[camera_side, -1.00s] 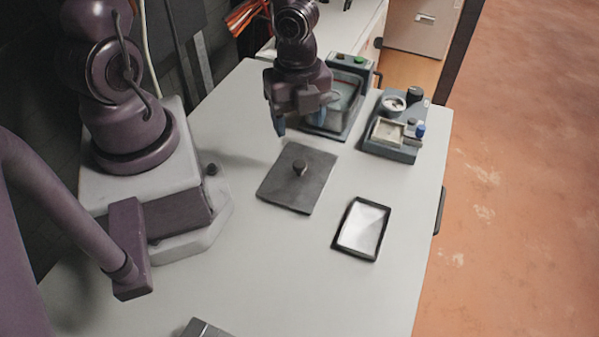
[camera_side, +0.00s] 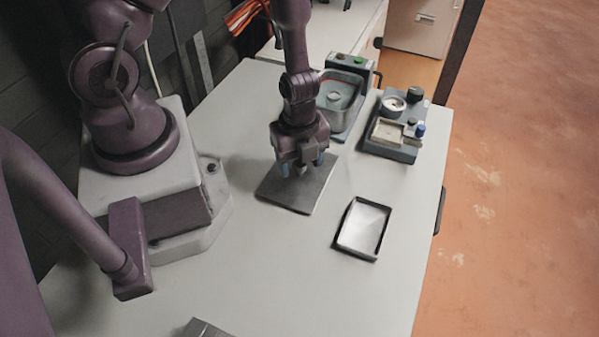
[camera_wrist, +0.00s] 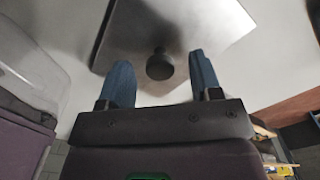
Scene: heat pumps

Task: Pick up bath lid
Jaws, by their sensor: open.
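The bath lid (camera_side: 312,192) is a flat dark-grey square plate lying on the white table, with a small black knob on top. In the wrist view the lid (camera_wrist: 205,22) fills the upper middle, and its round knob (camera_wrist: 160,66) shows between the fingers. My gripper (camera_side: 302,168) is right over the lid, pointing down, with its blue fingers open on either side of the knob. In the wrist view my gripper (camera_wrist: 161,82) is open and the knob looks apart from both fingers. In the side view the gripper mostly hides the knob.
The open water bath (camera_side: 340,100) stands behind the gripper. A grey device with a dial (camera_side: 393,130) is to its right. A black-rimmed tray (camera_side: 364,229) lies right of the lid. The table front is mostly clear, with a grey object (camera_side: 205,329) at the bottom edge.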

